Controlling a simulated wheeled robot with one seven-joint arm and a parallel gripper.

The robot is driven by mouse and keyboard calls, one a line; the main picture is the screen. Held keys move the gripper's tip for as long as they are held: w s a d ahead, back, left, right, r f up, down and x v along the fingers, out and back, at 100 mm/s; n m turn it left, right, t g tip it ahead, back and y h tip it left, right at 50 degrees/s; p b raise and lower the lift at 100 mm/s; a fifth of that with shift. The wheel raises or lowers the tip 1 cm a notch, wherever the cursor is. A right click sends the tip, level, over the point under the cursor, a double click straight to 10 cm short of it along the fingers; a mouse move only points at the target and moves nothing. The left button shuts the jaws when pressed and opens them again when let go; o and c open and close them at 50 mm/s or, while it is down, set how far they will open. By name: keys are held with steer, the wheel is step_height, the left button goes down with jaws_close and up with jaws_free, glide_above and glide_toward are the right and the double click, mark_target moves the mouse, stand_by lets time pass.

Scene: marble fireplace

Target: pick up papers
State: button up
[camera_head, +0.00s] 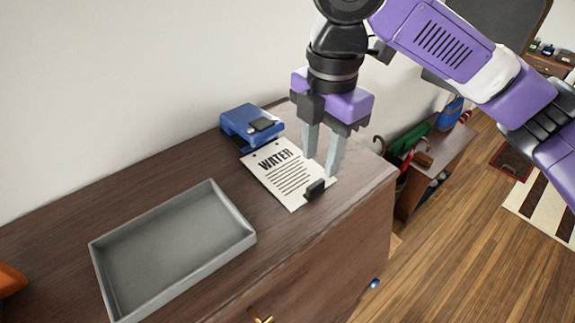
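The papers (284,182) lie flat on the dark wooden cabinet top. The sheet is white, headed "WATER", with lines of text below. A small black clip (315,189) sits at the sheet's near right edge. My gripper (320,168) points down over the right side of the papers, close to the clip. Its two pale fingers are apart, with nothing visible between them. I cannot tell whether the fingertips touch the sheet.
A grey tray (248,236) lies left of the papers. A blue hole punch (250,122) stands behind them, near the wall. The cabinet top (60,225) ends just right of the papers. A lower bench (440,160) with several objects stands beyond.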

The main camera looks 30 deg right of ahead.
mark_target(316, 184)
steer(key=f, duration=0.4)
steer(key=f+p, duration=0.1)
steer(key=f, duration=0.1)
steer(key=shift+a+f, duration=0.25)
steer(key=shift+f, duration=0.1)
steer(key=shift+c, duration=0.3)
jaws_close()
